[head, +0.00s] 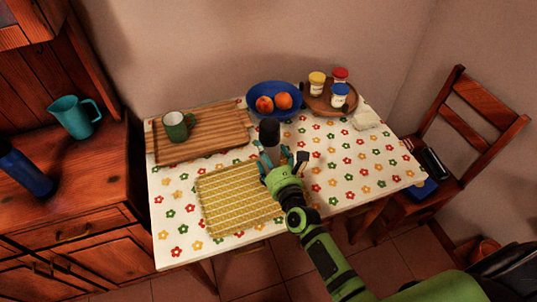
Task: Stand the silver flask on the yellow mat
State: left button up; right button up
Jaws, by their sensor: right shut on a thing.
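The silver flask (272,153) is upright with a black cap. My right gripper (281,162) comes in from the lower right and is shut on it, hiding its lower part. The yellow mat (232,199) lies flat on the table's front left half and is bare. The flask shows just beyond the mat's back right corner. I cannot tell whether its base touches the table. My left gripper is not in view.
A cutting board (215,128) bears a green mug (175,127). A blue bowl (289,113) holds fruit, beside a round wooden tray (317,103) with several jars. A chair (464,140) stands right.

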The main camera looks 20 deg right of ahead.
jog(key=o, duration=1.2)
jog(key=shift+f, duration=0.2)
jog(key=o, duration=0.3)
jog(key=shift+r, duration=0.1)
jog(key=shift+s+d+r+b, duration=0.15)
jog(key=shift+s+b, duration=0.15)
jog(key=shift+s, duration=1.7)
jog(key=shift+s+d+r+b, duration=0.15)
jog(key=shift+s+b, duration=0.2)
jog(key=shift+s, duration=1.65)
jog(key=shift+s+d+r+b, duration=0.15)
jog(key=shift+s+b, duration=0.15)
jog(key=shift+s, duration=1.7)
jog(key=shift+f, duration=0.1)
